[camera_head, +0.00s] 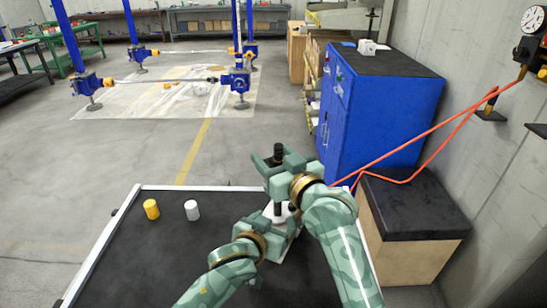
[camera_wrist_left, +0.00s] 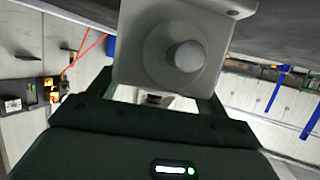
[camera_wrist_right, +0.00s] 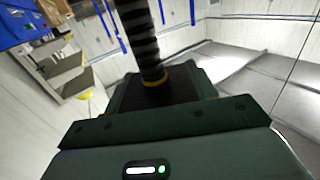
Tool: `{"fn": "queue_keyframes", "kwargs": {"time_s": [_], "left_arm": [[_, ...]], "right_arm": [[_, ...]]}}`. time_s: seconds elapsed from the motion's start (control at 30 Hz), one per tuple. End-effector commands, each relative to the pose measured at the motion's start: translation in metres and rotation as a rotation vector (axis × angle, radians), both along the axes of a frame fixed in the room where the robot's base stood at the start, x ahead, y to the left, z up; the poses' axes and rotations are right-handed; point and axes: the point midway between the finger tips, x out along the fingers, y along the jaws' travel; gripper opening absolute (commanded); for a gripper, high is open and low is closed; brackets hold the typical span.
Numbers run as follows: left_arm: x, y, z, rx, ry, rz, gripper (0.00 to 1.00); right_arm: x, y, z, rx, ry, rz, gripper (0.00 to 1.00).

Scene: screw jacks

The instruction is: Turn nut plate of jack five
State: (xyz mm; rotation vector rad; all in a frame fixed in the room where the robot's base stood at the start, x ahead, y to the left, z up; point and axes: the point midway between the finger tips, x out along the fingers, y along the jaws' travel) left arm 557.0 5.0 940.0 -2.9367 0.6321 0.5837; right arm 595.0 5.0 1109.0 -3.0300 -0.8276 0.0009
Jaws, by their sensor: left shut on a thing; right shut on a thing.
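A small screw jack stands on the dark bench in front of me; no number shows on it. Its pale housing (camera_head: 284,212) shows in the head view between my grippers, and fills the top of the left wrist view (camera_wrist_left: 172,50) with a round boss. Its dark threaded screw (camera_wrist_right: 138,35) rises in the right wrist view through a gold ring at the nut plate (camera_wrist_right: 155,92). My left gripper (camera_head: 280,225) is shut on the housing, low down. My right gripper (camera_head: 281,165), above it, is shut on the dark nut plate around the screw, partly hiding it.
A yellow cylinder (camera_head: 151,209) and a white cylinder (camera_head: 192,210) stand on the left of the bench (camera_head: 160,260). A blue cabinet (camera_head: 375,110) and a black-topped wooden box (camera_head: 415,215) stand to the right. Blue screw jacks (camera_head: 236,82) stand farther back.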

Motion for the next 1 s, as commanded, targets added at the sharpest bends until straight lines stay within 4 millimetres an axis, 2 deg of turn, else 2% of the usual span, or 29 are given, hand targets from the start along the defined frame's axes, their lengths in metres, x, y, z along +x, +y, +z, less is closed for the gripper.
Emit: {"fn": "queue_keyframes", "kwargs": {"time_s": [0.37, 0.4, 0.47, 0.77, 0.87, 1.0], "left_arm": [[-0.001, -0.001, 0.000, -0.001, 0.000, -0.003, 0.06], [-0.001, -0.001, 0.000, -0.001, 0.000, -0.003, 0.06], [-0.001, -0.001, 0.000, -0.001, 0.000, -0.003, 0.06], [0.000, -0.001, 0.000, -0.002, 0.002, -0.001, 0.06], [0.000, -0.001, 0.000, -0.002, 0.002, -0.001, 0.06], [0.000, -0.001, 0.000, -0.003, 0.002, -0.001, 0.06]], "right_arm": [[0.000, 0.000, 0.001, 0.001, 0.000, -0.003, 0.34], [0.000, 0.000, 0.001, 0.001, -0.001, -0.003, 0.65], [0.000, 0.000, 0.001, 0.001, -0.001, -0.003, 0.78], [-0.001, -0.001, 0.000, -0.001, -0.001, -0.003, 0.78], [-0.010, -0.006, -0.001, -0.002, 0.000, -0.004, 0.78], [-0.035, -0.021, -0.001, -0.003, -0.001, -0.004, 0.78]]}}
